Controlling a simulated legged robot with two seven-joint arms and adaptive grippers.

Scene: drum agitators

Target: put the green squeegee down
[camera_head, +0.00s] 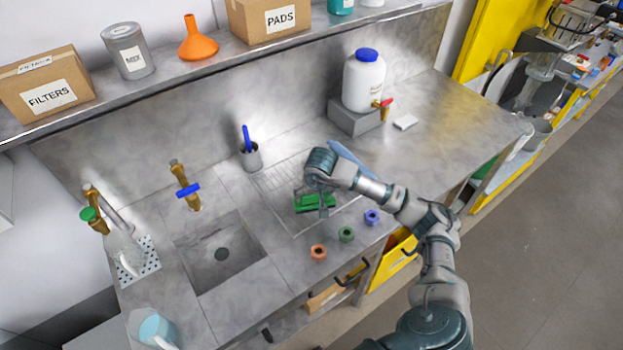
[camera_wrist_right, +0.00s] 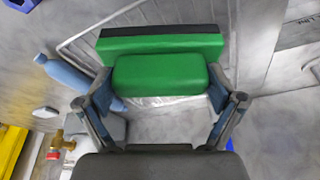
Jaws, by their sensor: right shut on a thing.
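The green squeegee (camera_head: 309,202) is at the drainboard (camera_head: 277,181) to the right of the sink. In the right wrist view the squeegee (camera_wrist_right: 160,76) shows a green block between the fingers and a wider green head with a dark edge beyond it. My right gripper (camera_head: 325,205) is shut on the green block from above. In the right wrist view its two fingers (camera_wrist_right: 160,98) press on the block's sides. I cannot tell whether the squeegee touches the drainboard. My left gripper is not in view.
A blue bottle-like thing (camera_head: 352,158) lies behind my right wrist. Orange, green and purple rings (camera_head: 346,234) lie near the counter's front edge. A white jug (camera_head: 363,82) stands on a grey block behind. The sink (camera_head: 219,253) is to the left. The counter at the right is mostly clear.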

